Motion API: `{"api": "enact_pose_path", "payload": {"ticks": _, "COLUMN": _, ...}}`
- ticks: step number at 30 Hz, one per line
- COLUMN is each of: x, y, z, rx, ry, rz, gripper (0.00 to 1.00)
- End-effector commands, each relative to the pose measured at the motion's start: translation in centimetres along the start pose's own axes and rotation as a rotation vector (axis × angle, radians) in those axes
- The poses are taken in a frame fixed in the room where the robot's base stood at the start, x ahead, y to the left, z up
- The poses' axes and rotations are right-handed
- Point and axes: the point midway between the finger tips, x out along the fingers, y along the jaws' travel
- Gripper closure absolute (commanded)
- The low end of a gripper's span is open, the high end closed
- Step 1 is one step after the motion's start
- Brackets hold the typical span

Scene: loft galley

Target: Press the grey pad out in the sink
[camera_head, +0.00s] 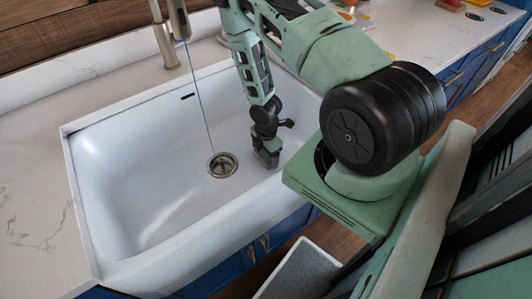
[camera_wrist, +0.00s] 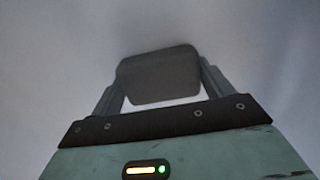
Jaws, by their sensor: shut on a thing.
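The grey pad (camera_wrist: 158,72) is a flat block with rounded corners, held between the two fingers of my gripper (camera_wrist: 160,92) in the wrist view. In the head view the pad (camera_head: 268,159) shows small and dark below my gripper (camera_head: 266,148). Both are inside the white sink (camera_head: 150,115), toward its right side, just right of the drain (camera_head: 222,165). I cannot tell whether the pad touches the sink's surface. A thin bluish line, like a stream of water, runs from the tap (camera_head: 178,20) down to the drain.
White counter lies left of the sink (camera_head: 35,205) and beyond it at the upper right (camera_head: 430,40), with a few small items at the back. Blue cabinets (camera_head: 235,262) front the sink. A pale grey panel or bin (camera_head: 300,272) stands on the wooden floor.

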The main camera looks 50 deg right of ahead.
Motion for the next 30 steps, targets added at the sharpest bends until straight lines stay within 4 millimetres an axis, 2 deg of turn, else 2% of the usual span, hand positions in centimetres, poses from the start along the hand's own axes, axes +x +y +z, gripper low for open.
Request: {"api": "enact_pose_path", "payload": {"ticks": 30, "x": -8.2, "y": 0.2, "z": 0.1, "rx": -0.001, "ry": -0.001, "rz": 0.004, "gripper": 0.39}}
